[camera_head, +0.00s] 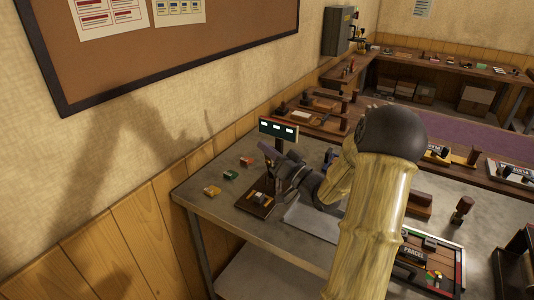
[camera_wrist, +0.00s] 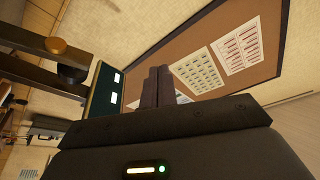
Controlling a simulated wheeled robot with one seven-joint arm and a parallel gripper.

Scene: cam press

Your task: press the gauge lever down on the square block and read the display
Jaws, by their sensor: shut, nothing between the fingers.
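My gripper (camera_head: 268,152) is shut and empty, its dark fingers tilted up in front of the display; the fingers also show in the wrist view (camera_wrist: 157,86). I cannot make out the square block for certain.
Small yellow (camera_head: 212,190), green (camera_head: 230,174) and red (camera_head: 246,160) pieces lie left on the grey table (camera_head: 205,204). A tray of parts (camera_head: 440,262) lies at right. My arm hides the table's middle. A wall with a corkboard (camera_head: 160,40) rises behind.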

